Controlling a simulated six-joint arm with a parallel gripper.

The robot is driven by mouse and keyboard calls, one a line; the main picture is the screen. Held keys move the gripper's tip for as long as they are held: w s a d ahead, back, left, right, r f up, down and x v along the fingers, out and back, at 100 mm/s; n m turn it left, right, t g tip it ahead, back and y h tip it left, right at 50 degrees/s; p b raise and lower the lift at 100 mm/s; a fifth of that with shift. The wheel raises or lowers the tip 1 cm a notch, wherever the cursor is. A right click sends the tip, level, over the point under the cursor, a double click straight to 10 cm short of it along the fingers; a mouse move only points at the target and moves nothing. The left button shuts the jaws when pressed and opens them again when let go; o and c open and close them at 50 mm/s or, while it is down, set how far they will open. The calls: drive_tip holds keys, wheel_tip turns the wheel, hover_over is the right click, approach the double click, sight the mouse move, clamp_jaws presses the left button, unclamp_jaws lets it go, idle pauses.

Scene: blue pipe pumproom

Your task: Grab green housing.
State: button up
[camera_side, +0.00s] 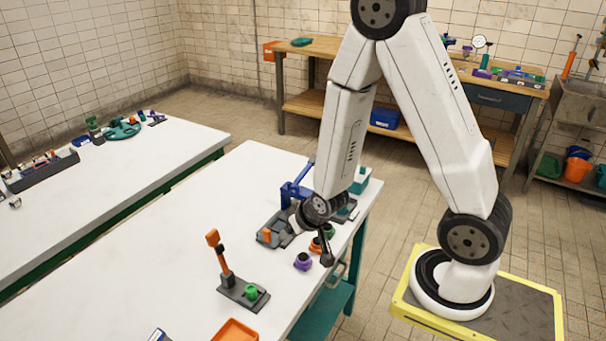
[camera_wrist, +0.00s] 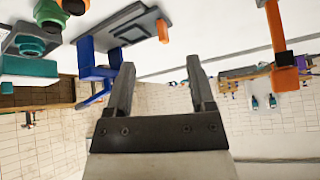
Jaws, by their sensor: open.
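A green housing (camera_side: 328,230) stands near the right edge of the white table in the side view, partly hidden by my wrist and an orange part. A small green round part (camera_wrist: 50,12), likely the same housing, shows at the top left of the wrist view. Another green cylinder (camera_side: 252,292) sits on a dark base with an orange-topped lever.
A purple part (camera_side: 303,262) and an orange part (camera_side: 315,245) stand close to my gripper. A blue clamp-like device (camera_side: 295,190) stands behind, on a grey base. An orange tray (camera_side: 234,331) is at the front. The table's left middle is clear.

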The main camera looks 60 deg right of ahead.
sight(328, 226)
drive_tip(key=d+f+m+h, duration=0.1)
drive_tip(key=s+d+f+t+h, duration=0.1)
drive_tip(key=d+f, duration=0.1)
drive_tip(key=d+f+m+h, duration=0.1)
drive_tip(key=d, duration=0.1)
drive_tip(key=shift+s+d+f+m+t, duration=0.15)
drive_tip(key=shift+f+m+t, duration=0.15)
drive_tip(key=shift+f+t, duration=0.1)
drive_tip(key=s+d+h, duration=0.1)
drive_tip(key=s+d+f+m+h, duration=0.1)
drive_tip(key=s+d+f+t+h, duration=0.1)
drive_tip(key=s+d, duration=0.1)
drive_tip(key=shift+s+f, duration=0.1)
drive_tip(key=shift+f, duration=0.05)
drive_tip(key=shift+s+d+t+h, duration=0.2)
drive_tip(key=shift+s+h, duration=0.15)
drive_tip(key=shift+s, duration=0.05)
drive_tip(key=shift+s+d+t+h, duration=0.15)
drive_tip(key=shift+s+t+h, duration=0.05)
drive_tip(key=shift+s+h, duration=0.2)
drive_tip(key=shift+x, duration=1.3)
drive_tip(key=shift+f, duration=0.1)
drive_tip(key=shift+x, duration=2.6)
